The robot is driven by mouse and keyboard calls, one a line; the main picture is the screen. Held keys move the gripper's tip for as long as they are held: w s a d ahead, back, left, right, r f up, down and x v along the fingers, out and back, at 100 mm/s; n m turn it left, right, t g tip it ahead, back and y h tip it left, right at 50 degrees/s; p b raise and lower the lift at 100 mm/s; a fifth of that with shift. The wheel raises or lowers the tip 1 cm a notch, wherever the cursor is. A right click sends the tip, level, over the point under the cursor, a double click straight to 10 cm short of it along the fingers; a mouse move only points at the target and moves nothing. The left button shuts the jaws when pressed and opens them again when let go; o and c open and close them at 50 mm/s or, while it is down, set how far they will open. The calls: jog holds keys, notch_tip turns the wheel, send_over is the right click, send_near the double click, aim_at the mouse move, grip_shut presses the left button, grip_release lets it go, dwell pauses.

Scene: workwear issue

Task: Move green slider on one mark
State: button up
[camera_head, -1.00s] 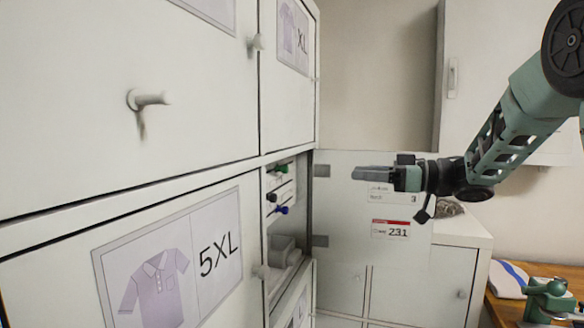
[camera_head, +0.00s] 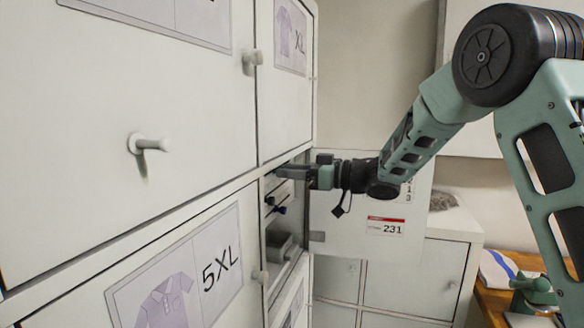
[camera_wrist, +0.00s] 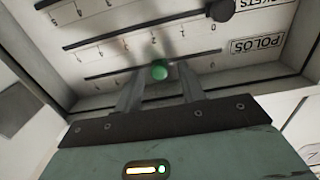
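The green slider (camera_wrist: 160,72) is a round knob on the lowest track in the wrist view, beside the POLOS label (camera_wrist: 257,45). It sits partway along a slot with numbered marks; its exact mark is unclear. My gripper (camera_wrist: 159,86) is open, with one finger on each side of the green knob. Whether either finger touches it I cannot tell. In the head view my gripper (camera_head: 291,172) reaches into the open compartment and hides the green slider.
A black knob (camera_wrist: 221,10) sits on another track in the wrist view. The cabinet doors at left have protruding handles (camera_head: 148,144). A grey object (camera_head: 279,246) lies in the compartment's lower part.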

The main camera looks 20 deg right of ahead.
grip_shut()
jog(key=shift+w+d+p, duration=0.2)
jog(key=shift+w+d, duration=0.35)
jog(key=shift+w, duration=0.25)
jog(key=shift+w+d+p, duration=0.2)
jog(key=shift+w+d, duration=0.3)
jog(key=shift+w, duration=0.25)
grip_release()
jog(key=shift+s, duration=0.1)
